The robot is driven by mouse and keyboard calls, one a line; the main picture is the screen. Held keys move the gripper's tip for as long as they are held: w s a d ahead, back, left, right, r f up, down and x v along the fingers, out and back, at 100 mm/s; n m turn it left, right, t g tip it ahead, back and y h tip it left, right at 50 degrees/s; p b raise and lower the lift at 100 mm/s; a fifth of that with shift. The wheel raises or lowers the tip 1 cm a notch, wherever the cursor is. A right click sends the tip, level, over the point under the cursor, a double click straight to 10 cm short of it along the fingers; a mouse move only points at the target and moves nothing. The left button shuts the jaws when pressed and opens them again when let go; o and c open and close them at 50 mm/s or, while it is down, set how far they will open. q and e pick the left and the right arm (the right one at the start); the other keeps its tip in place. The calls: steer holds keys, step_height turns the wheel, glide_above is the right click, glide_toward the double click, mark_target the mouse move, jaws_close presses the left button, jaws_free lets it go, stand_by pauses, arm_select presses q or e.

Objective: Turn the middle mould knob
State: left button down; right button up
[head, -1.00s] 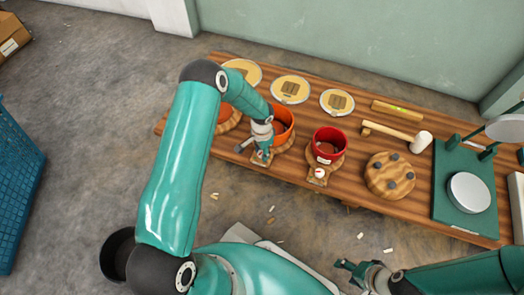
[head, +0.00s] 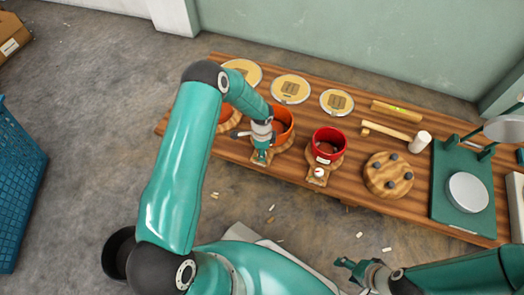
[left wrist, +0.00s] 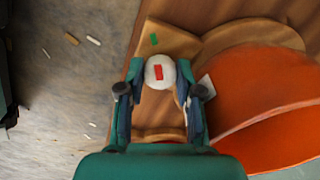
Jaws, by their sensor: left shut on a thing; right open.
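The middle mould (head: 284,122) is an orange pot on a wooden base on the bench. Its orange wall also fills the right of the left wrist view (left wrist: 262,95). Its white round knob (left wrist: 160,72) carries a red mark, and a green mark (left wrist: 154,40) lies on the wood just beyond it. My left gripper (head: 261,156) points down at the base and hides the knob in the head view. In the left wrist view its fingers (left wrist: 161,94) are shut on the knob, one on each side. My right gripper (head: 350,268) is open and empty, low in front of the bench.
A red mould (head: 329,145) with its own white knob (head: 319,172) stands to the right. Another orange mould (head: 224,113) is partly behind my left arm. Round discs, a mallet (head: 408,137) and a peg-topped wooden disc (head: 389,174) lie on the bench (head: 350,193).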

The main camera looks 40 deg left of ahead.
stand_by(0.3)
arm_select(q)
steer(key=c, duration=0.8)
jaws_free()
